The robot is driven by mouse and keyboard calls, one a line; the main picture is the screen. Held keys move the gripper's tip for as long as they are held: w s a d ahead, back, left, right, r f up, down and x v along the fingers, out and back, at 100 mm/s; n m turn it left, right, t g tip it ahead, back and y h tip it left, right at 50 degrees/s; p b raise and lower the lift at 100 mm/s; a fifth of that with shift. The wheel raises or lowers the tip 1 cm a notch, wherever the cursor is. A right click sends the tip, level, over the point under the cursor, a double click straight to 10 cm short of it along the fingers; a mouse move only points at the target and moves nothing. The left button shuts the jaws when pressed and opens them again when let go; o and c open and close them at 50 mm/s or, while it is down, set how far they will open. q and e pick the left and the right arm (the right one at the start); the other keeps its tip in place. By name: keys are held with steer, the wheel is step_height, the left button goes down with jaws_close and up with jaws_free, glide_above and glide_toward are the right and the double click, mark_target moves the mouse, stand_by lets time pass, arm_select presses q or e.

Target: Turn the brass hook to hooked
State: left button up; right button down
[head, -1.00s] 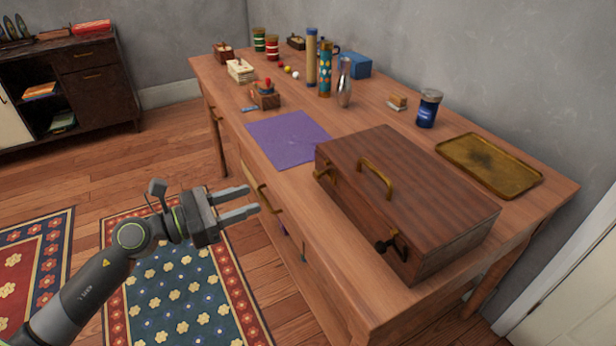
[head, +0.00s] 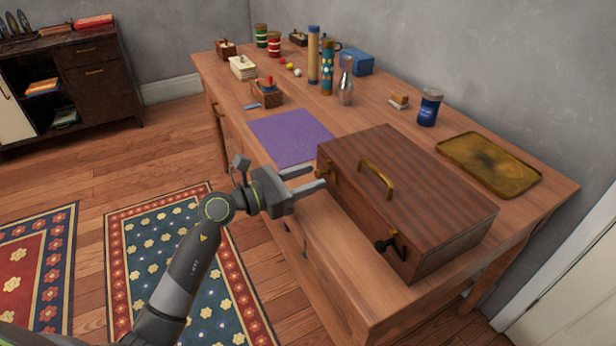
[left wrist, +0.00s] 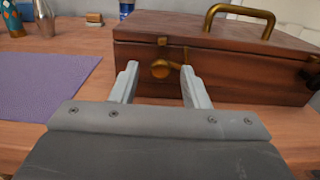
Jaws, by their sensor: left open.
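The brown wooden case (head: 420,190) lies shut on the table, with a brass handle (head: 376,178) on its lid. The brass hook (left wrist: 161,70) is on the front face of the case, below a small brass piece (left wrist: 162,41) at the lid edge. Its arm points sideways to the right in the left wrist view, not up. My left gripper (head: 318,176) is open and empty, its fingertips close in front of the hook, one on each side of it in the left wrist view. Whether they touch anything I cannot tell. My right gripper is out of view.
A dark latch (head: 385,245) sits at the case's near right part. A purple mat (head: 290,138) lies left of the case, a brass tray (head: 488,165) behind it. A blue jar (head: 429,108) and a steel vase (head: 345,85) stand further back.

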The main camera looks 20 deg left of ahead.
arm_select(q)
steer(key=shift+w+d, duration=0.15)
jaws_close()
stand_by(0.4)
